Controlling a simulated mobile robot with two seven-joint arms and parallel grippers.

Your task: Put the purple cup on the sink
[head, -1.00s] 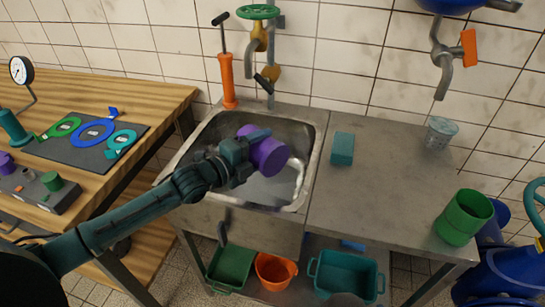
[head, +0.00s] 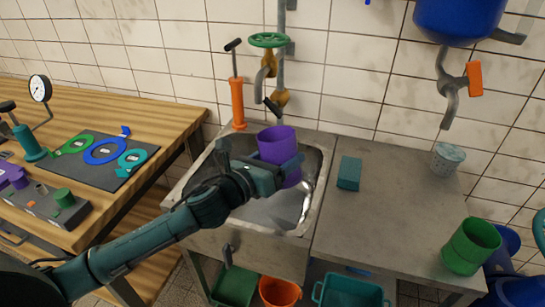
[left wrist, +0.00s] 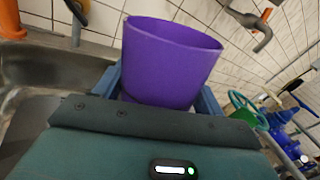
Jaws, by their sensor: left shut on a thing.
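The purple cup (head: 278,146) is upright above the sink basin, near its back right part. My left gripper (head: 282,166) is shut on the cup, with a finger on each side of it. In the left wrist view the cup (left wrist: 170,60) stands between the fingers, its rim toward the top. The sink (head: 316,198) is a grey metal basin set in a steel counter, and my left arm covers part of it. I cannot tell how high the cup is above the basin floor. My right gripper is not in view.
A teal sponge (head: 349,172), a patterned cup (head: 446,159) and a green cup (head: 471,246) stand on the counter right of the sink. An orange pump (head: 238,104) and a tap with a green wheel (head: 268,41) rise behind the sink. A wooden bench (head: 150,106) is at the left.

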